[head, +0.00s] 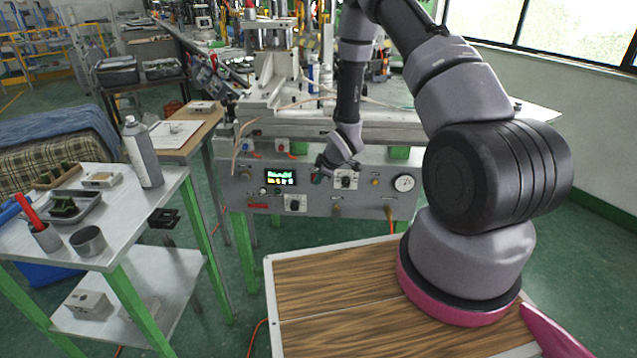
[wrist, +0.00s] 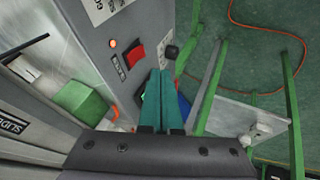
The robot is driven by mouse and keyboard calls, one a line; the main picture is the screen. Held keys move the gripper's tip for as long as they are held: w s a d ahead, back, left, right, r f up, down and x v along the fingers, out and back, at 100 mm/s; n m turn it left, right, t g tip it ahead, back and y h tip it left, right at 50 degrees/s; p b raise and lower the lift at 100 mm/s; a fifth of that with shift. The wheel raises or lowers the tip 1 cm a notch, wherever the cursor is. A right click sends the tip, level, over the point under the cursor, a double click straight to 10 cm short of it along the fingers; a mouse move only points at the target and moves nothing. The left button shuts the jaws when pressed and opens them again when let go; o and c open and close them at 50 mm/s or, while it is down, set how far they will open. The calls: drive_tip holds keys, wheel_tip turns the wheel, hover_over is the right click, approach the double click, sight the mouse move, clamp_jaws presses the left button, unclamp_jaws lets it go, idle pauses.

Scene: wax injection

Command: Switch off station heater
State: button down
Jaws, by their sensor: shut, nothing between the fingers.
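The station's grey front panel (head: 345,205) stands beyond the wooden top in the head view. My gripper (head: 318,178) is in front of it, just right of a lit display (head: 280,178). In the wrist view my gripper's teal fingers (wrist: 160,75) are together and empty. A red switch (wrist: 136,51) lies just past and left of the fingertips, with a visible gap in the picture; contact cannot be told. An orange lamp (wrist: 113,43) glows beside it. A red patch (head: 257,206) low on the panel in the head view may be this switch.
A black knob (wrist: 172,51) sticks out near the fingertips. The panel also bears a round gauge (head: 404,183) and several knobs. A metal cart (head: 172,185) with a spray can (head: 142,152) stands at left. Green floor lies between.

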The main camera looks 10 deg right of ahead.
drive_tip(key=v, duration=0.8)
drive_tip(key=shift+s+r, duration=0.25)
